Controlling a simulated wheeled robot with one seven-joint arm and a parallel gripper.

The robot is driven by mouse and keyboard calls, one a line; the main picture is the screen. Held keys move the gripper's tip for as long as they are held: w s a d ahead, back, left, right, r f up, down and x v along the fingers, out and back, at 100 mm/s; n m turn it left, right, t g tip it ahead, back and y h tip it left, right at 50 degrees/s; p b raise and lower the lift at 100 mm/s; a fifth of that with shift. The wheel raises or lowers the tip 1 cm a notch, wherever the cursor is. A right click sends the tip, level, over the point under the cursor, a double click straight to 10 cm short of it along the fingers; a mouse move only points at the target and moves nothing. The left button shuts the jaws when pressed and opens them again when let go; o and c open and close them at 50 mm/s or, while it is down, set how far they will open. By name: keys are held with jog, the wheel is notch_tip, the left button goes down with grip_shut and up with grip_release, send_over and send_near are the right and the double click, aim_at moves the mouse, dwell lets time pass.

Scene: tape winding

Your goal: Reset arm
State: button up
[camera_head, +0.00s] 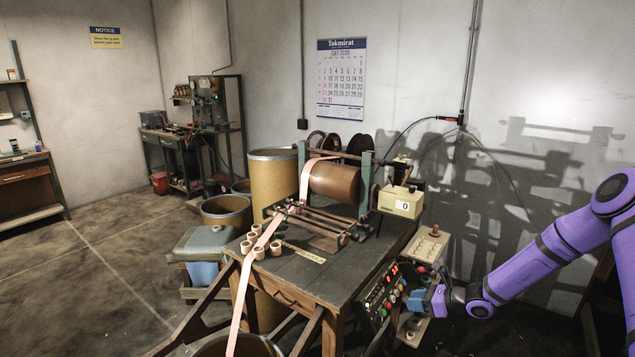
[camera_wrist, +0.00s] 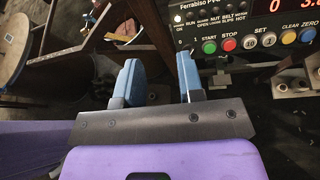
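My purple arm reaches in from the right in the head view. My gripper (camera_head: 428,301) is at the front of the control panel (camera_head: 384,292), at the right side of the winding table. In the wrist view my gripper (camera_wrist: 160,80) shows two blue fingers standing apart, with nothing between them. The control panel (camera_wrist: 250,35) lies just ahead, with green START, red STOP and other coloured buttons and a red display. The right finger is near the green button (camera_wrist: 209,47); I cannot tell whether it touches anything.
The winding table (camera_head: 300,262) carries a brown drum (camera_head: 334,184), a pink tape (camera_head: 247,262) and several small rolls (camera_head: 258,253). A counter box (camera_head: 400,203) stands at its right. Barrels (camera_head: 272,180) and a grey stool (camera_head: 203,243) stand to the left. Open floor lies further left.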

jog(key=s+a+r+n+g+h, duration=0.2)
jog(key=s+r+n, duration=0.3)
jog(key=r, duration=0.5)
jog(key=s+a+r+n+g+h, duration=0.1)
jog(key=s+r+n, duration=0.45)
jog(key=r, duration=0.45)
jog(key=s+a+r+n+g+h, duration=0.2)
jog(key=s+r+n, duration=0.3)
jog(key=r, duration=0.5)
jog(key=s+d+r+n+t+h, duration=0.1)
jog(key=s+d+r+n+h, duration=0.2)
jog(key=s, duration=1)
jog(key=s+d+r+n+t+h, duration=0.2)
jog(key=s+r+n, duration=0.5)
jog(key=s+r, duration=0.5)
jog(key=shift+s+d+r+h, duration=0.15)
jog(key=shift+s+d+h, duration=0.25)
jog(key=shift+s+h, duration=0.25)
